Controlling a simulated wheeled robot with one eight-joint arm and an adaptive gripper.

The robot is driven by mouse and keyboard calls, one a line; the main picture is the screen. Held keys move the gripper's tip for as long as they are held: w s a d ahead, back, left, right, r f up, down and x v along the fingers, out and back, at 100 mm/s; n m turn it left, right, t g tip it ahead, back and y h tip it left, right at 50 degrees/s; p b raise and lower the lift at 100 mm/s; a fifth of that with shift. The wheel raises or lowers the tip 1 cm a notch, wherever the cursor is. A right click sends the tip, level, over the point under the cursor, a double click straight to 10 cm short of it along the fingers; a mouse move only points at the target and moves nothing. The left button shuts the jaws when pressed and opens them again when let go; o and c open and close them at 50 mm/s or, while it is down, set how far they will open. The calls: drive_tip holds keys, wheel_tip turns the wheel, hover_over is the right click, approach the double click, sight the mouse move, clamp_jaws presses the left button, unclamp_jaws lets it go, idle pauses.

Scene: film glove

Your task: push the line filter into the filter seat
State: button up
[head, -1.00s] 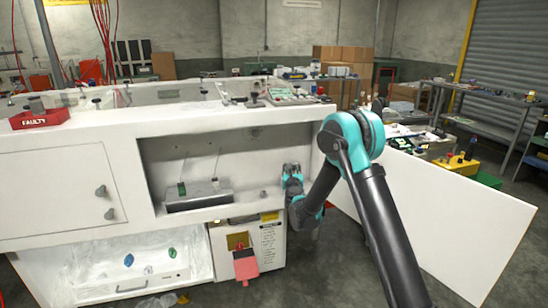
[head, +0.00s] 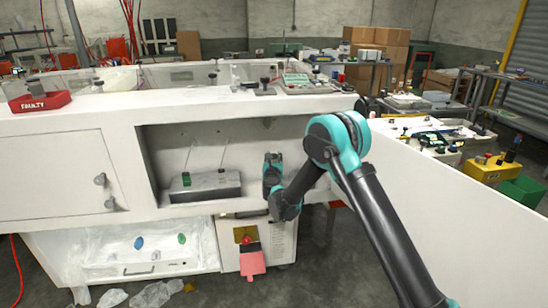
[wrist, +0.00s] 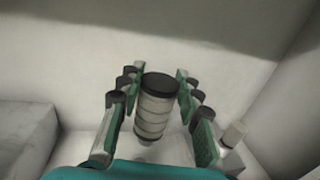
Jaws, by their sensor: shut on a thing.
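My gripper (wrist: 156,105) is shut on the line filter (wrist: 154,106), a ribbed pale cylinder with a black cap, standing about upright between the green-padded fingers. In the head view my gripper (head: 272,160) is in front of the open cabinet compartment, toward its right side. The filter cannot be made out in the head view. A small pale cylindrical part (wrist: 234,135) stands to the right of the fingers in the wrist view. I cannot tell whether it belongs to the filter seat, and I cannot clearly identify the seat.
A grey box (head: 205,187) lies on the compartment floor, left of my gripper. An open white door panel (head: 440,195) stands to the right. Below are a red tag (head: 252,262) and a plastic-covered drawer (head: 120,252). A red FAULTY tray (head: 38,103) sits on top.

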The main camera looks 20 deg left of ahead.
drive_tip(key=shift+f, duration=2.85)
drive_tip(key=shift+f, duration=1.55)
drive_tip(key=o, duration=1.2)
drive_tip(key=shift+o, duration=0.2)
drive_tip(key=v, duration=0.7)
drive_tip(key=shift+s, duration=0.2)
drive_tip(key=shift+d, duration=0.1)
